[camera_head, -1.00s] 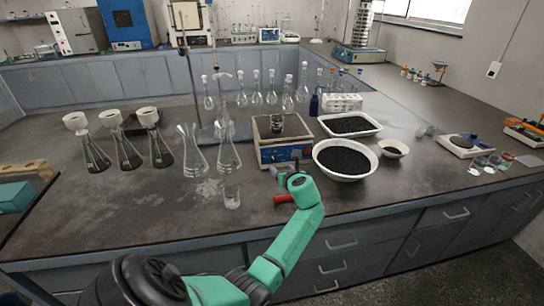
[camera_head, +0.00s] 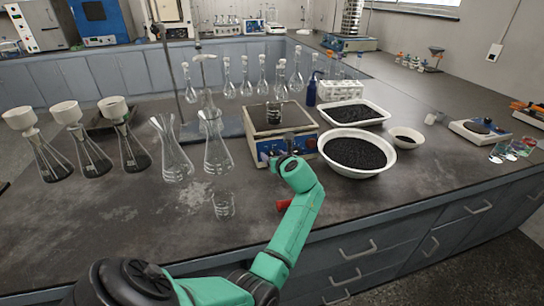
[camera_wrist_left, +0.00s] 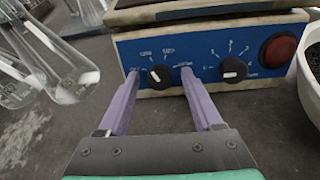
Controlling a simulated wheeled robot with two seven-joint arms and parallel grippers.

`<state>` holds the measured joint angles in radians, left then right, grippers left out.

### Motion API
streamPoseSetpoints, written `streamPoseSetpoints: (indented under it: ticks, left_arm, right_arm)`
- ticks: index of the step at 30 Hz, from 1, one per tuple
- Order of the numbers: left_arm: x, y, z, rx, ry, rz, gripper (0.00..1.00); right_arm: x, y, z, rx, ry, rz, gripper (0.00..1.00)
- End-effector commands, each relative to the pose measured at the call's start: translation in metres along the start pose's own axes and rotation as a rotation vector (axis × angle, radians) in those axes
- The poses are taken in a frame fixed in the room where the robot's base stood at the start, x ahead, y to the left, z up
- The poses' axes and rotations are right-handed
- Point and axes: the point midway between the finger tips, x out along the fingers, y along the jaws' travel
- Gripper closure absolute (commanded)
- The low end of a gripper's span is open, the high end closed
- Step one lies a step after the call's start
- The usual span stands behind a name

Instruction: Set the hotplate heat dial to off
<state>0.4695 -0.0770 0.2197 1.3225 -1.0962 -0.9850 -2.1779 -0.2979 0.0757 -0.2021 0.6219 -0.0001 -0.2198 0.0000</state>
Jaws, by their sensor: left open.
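The hotplate (camera_head: 292,142) has a blue front panel, which fills the top of the left wrist view (camera_wrist_left: 200,52). The panel has a left black dial (camera_wrist_left: 160,77) with printed labels, a right black dial (camera_wrist_left: 233,70) with numbers around it, and a red round button (camera_wrist_left: 278,50). The labels are too blurred to tell surely which dial is heat. My left gripper (camera_wrist_left: 160,74) is open, its purple fingers on either side of the left dial. Contact cannot be told. In the head view my left gripper (camera_head: 274,160) is at the hotplate's front. My right gripper is not in view.
A small beaker (camera_head: 275,112) stands on the hotplate. Flasks (camera_head: 217,150) stand to its left and a bowl of black grains (camera_head: 355,153) close to its right. A small glass beaker (camera_head: 223,205) stands near the bench's front edge.

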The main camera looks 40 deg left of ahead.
Motion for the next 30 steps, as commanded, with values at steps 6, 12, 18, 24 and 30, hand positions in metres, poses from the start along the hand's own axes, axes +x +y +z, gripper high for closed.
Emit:
streamPoseSetpoints:
  ticks: [6,12,18,24,30]
  left_arm:
    - [0.0,0.0,0.0,0.0,0.0,0.0,0.94]
    - [0.0,0.0,0.001,-0.003,0.0,0.0,1.0]
    - [0.0,0.001,0.002,-0.038,0.001,0.0,1.0]
    - [-0.001,0.001,0.003,-0.136,0.005,-0.001,1.0]
    - [0.0,0.002,0.003,-0.294,0.009,-0.002,1.0]
  right_arm:
    - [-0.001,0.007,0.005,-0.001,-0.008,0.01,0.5]
    - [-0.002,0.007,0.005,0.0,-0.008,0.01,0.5]
    - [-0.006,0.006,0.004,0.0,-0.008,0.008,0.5]
    - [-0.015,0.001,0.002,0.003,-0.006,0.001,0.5]
    - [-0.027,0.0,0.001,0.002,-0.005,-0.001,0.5]
